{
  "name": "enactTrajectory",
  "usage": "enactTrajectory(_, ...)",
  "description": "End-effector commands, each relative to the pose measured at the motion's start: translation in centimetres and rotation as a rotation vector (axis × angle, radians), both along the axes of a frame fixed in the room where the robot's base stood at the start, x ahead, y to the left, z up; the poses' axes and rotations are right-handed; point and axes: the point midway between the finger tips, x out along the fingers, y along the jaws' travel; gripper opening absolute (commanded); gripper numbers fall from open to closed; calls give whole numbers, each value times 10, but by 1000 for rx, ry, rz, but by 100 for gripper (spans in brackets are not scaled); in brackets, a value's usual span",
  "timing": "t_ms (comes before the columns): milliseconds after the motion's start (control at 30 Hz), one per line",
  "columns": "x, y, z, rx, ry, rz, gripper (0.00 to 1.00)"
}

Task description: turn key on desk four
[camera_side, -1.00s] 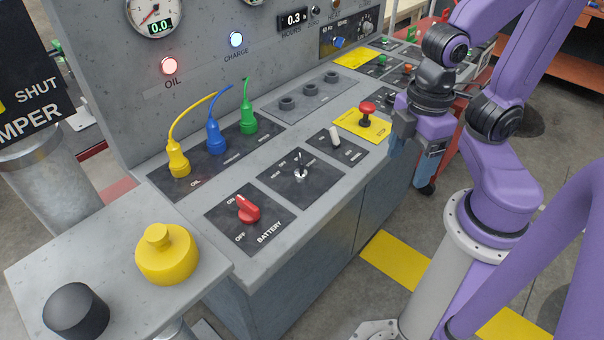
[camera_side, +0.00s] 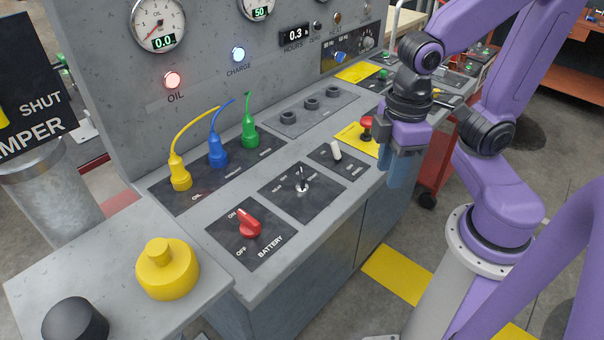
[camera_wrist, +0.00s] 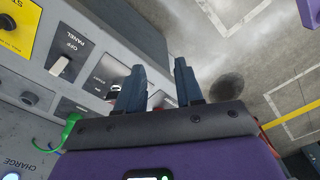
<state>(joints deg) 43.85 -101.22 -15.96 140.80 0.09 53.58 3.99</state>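The key switch (camera_side: 303,184) stands on a dark plate on the sloping desk, between the red battery knob and the white rocker switch. Its small key points up from a metal collar. In the wrist view the key cannot be made out clearly; the left finger covers part of the desk there. My gripper (camera_side: 397,177) hangs fingers down at the desk's right front edge, beside the red mushroom button, to the right of the key and apart from it. In the wrist view its two fingers (camera_wrist: 160,70) are spread with nothing visible between them.
The red battery knob (camera_side: 249,225) is left of the key. Yellow, blue and green cabled plugs (camera_side: 218,152) stand behind. Open floor (camera_wrist: 270,60) lies beyond the desk edge.

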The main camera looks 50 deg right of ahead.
Motion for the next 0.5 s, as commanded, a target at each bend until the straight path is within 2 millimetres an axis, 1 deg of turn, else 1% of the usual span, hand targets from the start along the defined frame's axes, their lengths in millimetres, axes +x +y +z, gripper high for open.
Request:
enactTrajectory(33,11,4,2,0,0,-49,36)
enactTrajectory(100,23,8,4,-1,2,-116,36)
enactTrajectory(500,90,28,17,-3,9,-494,36)
